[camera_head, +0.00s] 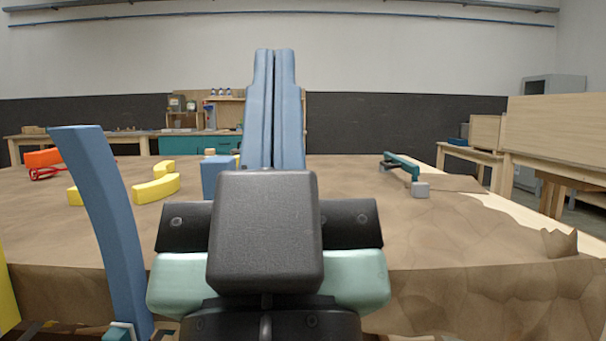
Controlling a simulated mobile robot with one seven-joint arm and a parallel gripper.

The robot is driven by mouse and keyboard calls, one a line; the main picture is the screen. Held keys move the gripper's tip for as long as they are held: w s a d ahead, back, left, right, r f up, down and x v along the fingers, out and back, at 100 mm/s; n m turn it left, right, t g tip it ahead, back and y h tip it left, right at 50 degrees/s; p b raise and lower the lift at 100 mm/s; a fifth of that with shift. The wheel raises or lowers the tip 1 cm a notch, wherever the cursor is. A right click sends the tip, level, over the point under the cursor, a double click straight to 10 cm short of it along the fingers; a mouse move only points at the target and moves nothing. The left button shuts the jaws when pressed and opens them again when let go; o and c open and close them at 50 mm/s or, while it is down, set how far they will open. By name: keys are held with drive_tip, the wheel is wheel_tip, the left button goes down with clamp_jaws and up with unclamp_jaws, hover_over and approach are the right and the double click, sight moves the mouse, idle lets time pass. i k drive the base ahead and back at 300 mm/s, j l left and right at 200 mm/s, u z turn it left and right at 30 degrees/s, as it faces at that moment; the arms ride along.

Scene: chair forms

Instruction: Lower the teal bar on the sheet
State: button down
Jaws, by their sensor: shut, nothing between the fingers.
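The teal bar (402,162) is at the right middle of the table. My gripper (274,56) is in the centre, seen from behind. Its two long blue fingers lie together with nothing visible between them. It is left of the teal bar and clear of it in the picture.
A tall blue curved piece (100,200) stands at the front left. Yellow curved pieces (156,188), a blue block (216,176) and orange and red items (42,158) lie on the left side. The sheet is crumpled at the right edge (560,242). Between gripper and bar is free room.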

sight(412, 169)
drive_tip(key=i+l+u, duration=0.15)
drive_tip(key=l+u, duration=0.25)
drive_tip(key=l, duration=0.35)
drive_tip(key=l+u, duration=0.45)
drive_tip(key=l, duration=0.3)
drive_tip(key=l+u, duration=0.4)
drive_tip(key=l, duration=0.4)
drive_tip(key=k+l, duration=0.1)
drive_tip(key=l, duration=0.9)
drive_tip(key=k+l, duration=0.15)
drive_tip(key=l, duration=0.35)
drive_tip(key=k+l+u, duration=0.1)
drive_tip(key=l, duration=0.4)
drive_tip(key=k+l, duration=0.1)
drive_tip(key=l, duration=0.4)
drive_tip(key=k+l, duration=0.1)
drive_tip(key=l, duration=0.4)
drive_tip(key=k+l, duration=0.1)
drive_tip(key=l, duration=0.35)
drive_tip(key=i+u, duration=0.05)
